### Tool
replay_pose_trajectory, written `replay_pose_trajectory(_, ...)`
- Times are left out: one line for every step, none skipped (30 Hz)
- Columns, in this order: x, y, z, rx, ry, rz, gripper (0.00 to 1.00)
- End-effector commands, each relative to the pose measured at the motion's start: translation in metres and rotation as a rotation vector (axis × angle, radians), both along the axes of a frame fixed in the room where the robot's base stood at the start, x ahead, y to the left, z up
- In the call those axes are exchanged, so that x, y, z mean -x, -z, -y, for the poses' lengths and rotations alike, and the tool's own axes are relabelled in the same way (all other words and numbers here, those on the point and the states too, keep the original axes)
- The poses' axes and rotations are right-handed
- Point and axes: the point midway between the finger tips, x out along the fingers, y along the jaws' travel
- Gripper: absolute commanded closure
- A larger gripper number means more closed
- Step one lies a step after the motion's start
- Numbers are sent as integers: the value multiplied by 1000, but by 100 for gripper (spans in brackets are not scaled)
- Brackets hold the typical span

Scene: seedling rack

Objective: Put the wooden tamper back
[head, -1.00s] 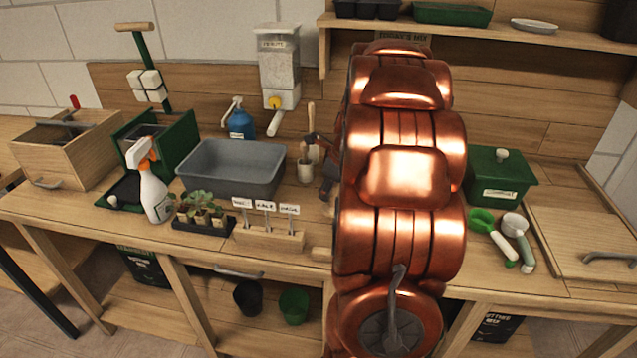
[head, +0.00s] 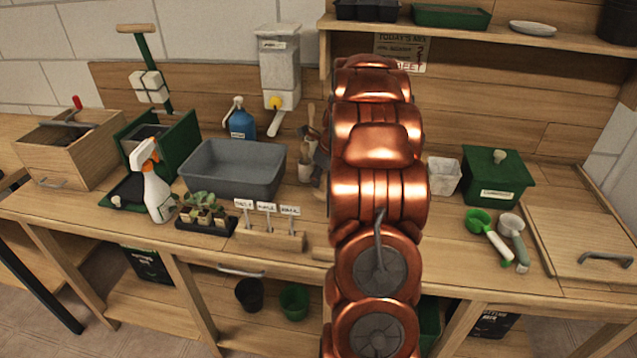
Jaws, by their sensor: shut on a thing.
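My arm reaches away from me over the bench and covers the middle of the head view. My gripper (head: 319,157) shows only as dark parts at the arm's left edge, beside a small light tool pot (head: 305,170). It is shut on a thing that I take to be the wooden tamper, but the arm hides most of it. A wooden handle (head: 311,114) stands upright above the pot. I cannot tell whether it belongs to the tamper or to another tool, nor whether the held piece touches the pot.
Left of the pot are a grey tub (head: 235,168), a blue bottle (head: 240,122), a spray bottle (head: 152,185), a seedling tray (head: 205,222) and a label rack (head: 268,238).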

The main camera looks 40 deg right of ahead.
Motion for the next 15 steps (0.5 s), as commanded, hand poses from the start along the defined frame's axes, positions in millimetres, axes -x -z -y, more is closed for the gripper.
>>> replay_pose_trajectory(1,6,-2,-5,-1,-4,100)
replay_pose_trajectory(1,10,-2,-6,-1,-5,100)
replay_pose_trajectory(1,14,-2,-6,-2,-4,100)
replay_pose_trajectory(1,17,-2,-4,-2,-4,100)
replay_pose_trajectory(1,19,-2,-3,-2,-4,100)
replay_pose_trajectory(1,20,-1,-1,-2,-2,100)
replay_pose_trajectory(0,21,-1,-1,-2,-2,100)
replay_pose_trajectory(0,20,-1,0,-1,-1,100)
replay_pose_trajectory(0,20,-1,0,-1,-1,100)
replay_pose_trajectory(0,20,-1,0,-1,-1,100)
replay_pose_trajectory(0,20,-1,0,-1,-1,100)
replay_pose_trajectory(0,20,-1,0,-1,-1,100)
replay_pose_trajectory(0,21,-1,0,-1,-1,100)
replay_pose_trajectory(1,21,-1,-1,-2,-1,100)
replay_pose_trajectory(1,22,-1,-1,-2,-2,100)
